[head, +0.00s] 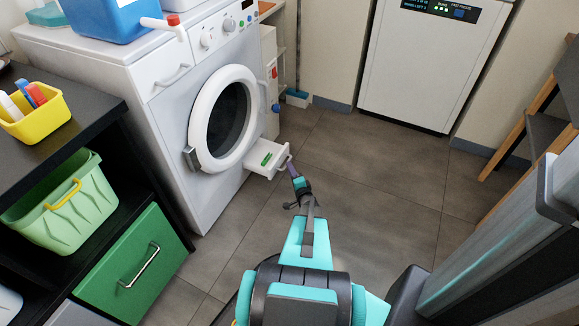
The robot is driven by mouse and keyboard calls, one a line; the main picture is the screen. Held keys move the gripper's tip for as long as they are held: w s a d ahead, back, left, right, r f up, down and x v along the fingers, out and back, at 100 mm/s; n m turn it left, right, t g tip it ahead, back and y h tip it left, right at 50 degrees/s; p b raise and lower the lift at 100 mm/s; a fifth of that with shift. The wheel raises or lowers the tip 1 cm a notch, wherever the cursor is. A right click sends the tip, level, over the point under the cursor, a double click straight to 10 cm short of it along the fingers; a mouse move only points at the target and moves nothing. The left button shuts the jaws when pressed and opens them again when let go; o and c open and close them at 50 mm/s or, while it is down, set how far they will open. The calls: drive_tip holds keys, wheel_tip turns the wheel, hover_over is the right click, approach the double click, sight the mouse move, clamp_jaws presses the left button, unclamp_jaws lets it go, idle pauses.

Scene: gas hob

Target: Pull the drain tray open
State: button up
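The drain tray (264,161) is a small white drawer low on the front of the white washing machine (165,120), below and right of its round door. It stands out from the machine front, and a green item lies inside it. My gripper (290,163) is at the tray's outer front edge, on its right side. The tip seems to meet the tray's front, where a handle would be hidden. The fingers are too small to tell whether they are shut on it.
The round washer door (222,118) is shut above the tray. A black shelf with a green bin (62,205) and green drawer (135,262) stands left. A white appliance (425,65) stands at the back. The tiled floor (365,175) right of the tray is clear.

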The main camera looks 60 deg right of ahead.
drive_tip(key=p+v, duration=0.2)
drive_tip(key=v, duration=0.8)
idle(0.3)
drive_tip(key=w+a+r+n+g+y+p, duration=0.25)
drive_tip(key=w+a+n+g+p, duration=0.2)
drive_tip(key=w+a+p, duration=0.4)
drive_tip(key=a+r+n+g+y+p, duration=0.2)
drive_tip(key=a+n+g+y+p, duration=0.4)
drive_tip(key=a, duration=1.1)
drive_tip(key=s+a+r+n+g+p, duration=0.2)
drive_tip(key=s+a+r+n+p, duration=0.2)
drive_tip(key=a, duration=0.5)
drive_tip(key=s+a+r+n+g+y+p, duration=0.1)
drive_tip(key=s+a+r+n+g+p, duration=0.2)
drive_tip(key=s+a+r, duration=0.4)
drive_tip(key=s+a+r+n+g+p, duration=0.3)
drive_tip(key=s+a+r+n+p, duration=0.2)
drive_tip(key=a, duration=0.6)
drive_tip(key=shift+s+r+n, duration=0.2)
drive_tip(key=shift+r+n, duration=0.45)
drive_tip(key=shift+r, duration=0.15)
